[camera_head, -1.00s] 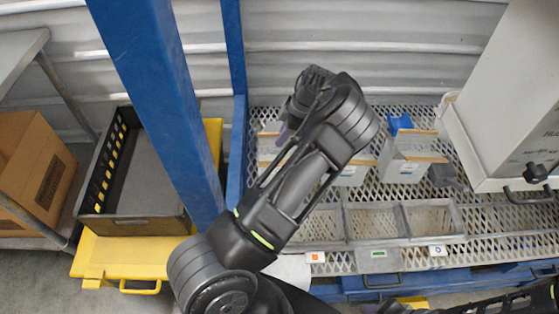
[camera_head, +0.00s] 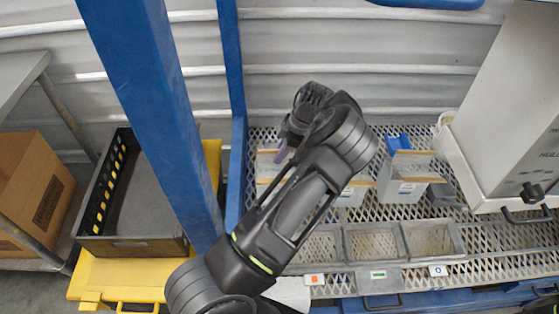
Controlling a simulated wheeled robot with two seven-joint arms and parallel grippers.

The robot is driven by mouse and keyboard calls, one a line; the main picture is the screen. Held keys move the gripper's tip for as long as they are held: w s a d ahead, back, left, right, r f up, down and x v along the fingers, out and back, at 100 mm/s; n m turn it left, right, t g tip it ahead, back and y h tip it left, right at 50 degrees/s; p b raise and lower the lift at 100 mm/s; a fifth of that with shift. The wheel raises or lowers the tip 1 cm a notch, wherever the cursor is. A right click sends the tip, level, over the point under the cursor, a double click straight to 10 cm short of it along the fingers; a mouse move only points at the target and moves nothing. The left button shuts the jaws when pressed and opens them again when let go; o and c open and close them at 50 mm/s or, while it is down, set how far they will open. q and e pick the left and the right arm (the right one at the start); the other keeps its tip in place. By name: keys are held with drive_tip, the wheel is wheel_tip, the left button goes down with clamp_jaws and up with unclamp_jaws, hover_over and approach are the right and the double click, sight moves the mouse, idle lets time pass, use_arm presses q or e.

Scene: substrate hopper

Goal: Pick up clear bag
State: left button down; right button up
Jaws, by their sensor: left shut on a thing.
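My left gripper (camera_head: 284,150) is over the left side of the mesh shelf (camera_head: 258,222), mostly covered by my own arm. Its purple-tinted fingertips are at the leftmost clear bag (camera_head: 266,168), which has a brown top strip; they are shut on it, though the contact is largely hidden. Another clear bag (camera_head: 352,194) is partly hidden behind my forearm. A third clear bag (camera_head: 404,188) with brown strips stands upright to the right, next to a blue object (camera_head: 397,143). My right gripper is out of view.
A divided grey tray (camera_head: 404,240) lies along the shelf front. A white machine (camera_head: 500,110) stands at the right. A blue post (camera_head: 150,110) crosses the left. A black bin (camera_head: 130,243) and a cardboard box (camera_head: 35,185) are further left.

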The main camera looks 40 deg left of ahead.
use_arm(q)
wheel_tip(320, 180, up, 8)
drive_tip(key=shift+r+b, duration=0.25)
drive_tip(key=shift+b, duration=0.05)
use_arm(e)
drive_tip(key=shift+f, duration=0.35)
